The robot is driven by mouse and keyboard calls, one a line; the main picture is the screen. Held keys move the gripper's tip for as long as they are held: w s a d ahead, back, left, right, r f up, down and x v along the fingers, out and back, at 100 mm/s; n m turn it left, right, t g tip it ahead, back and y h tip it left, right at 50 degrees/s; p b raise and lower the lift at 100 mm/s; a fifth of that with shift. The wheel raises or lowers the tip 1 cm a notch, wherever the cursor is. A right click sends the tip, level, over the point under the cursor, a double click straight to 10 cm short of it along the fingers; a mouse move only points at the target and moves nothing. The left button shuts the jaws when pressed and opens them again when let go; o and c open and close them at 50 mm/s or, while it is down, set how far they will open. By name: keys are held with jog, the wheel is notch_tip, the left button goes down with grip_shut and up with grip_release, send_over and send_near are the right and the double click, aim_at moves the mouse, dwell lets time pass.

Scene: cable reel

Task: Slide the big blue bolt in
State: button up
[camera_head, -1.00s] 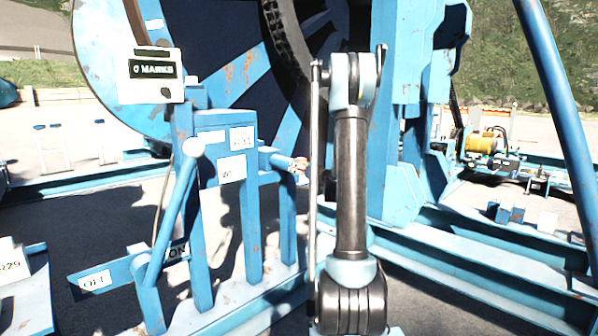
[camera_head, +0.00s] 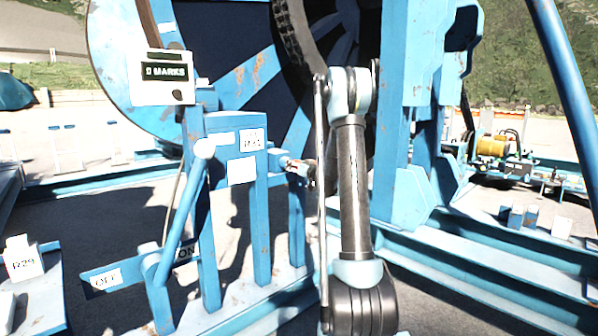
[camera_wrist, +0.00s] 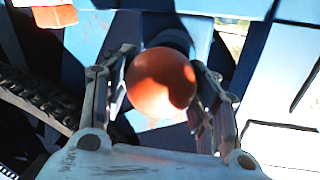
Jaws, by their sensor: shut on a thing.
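In the wrist view, my gripper (camera_wrist: 163,68) has its two fingers closed on either side of an orange-red ball knob (camera_wrist: 160,85). A dark blue round part (camera_wrist: 168,40), which looks like the bolt's shaft, shows just behind the knob. In the head view, the blue bolt (camera_head: 277,156) sticks out to the right from the top of a blue post frame. My gripper (camera_head: 303,170) is small there, at the bolt's right end, partly hidden by my arm. How far the bolt sits in cannot be told.
The blue frame carries an R31 label (camera_head: 252,140) and a counter box (camera_head: 164,77) reading 0 MARKS. A blue lever (camera_head: 182,220) stands by the ON and OFF plates. The large cable reel (camera_head: 240,70) is behind. Blue floor beams (camera_head: 470,260) run at the right.

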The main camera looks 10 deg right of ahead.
jog(key=shift+w+a, duration=0.1)
jog(key=o, duration=1.5)
jog(key=v, duration=1.2)
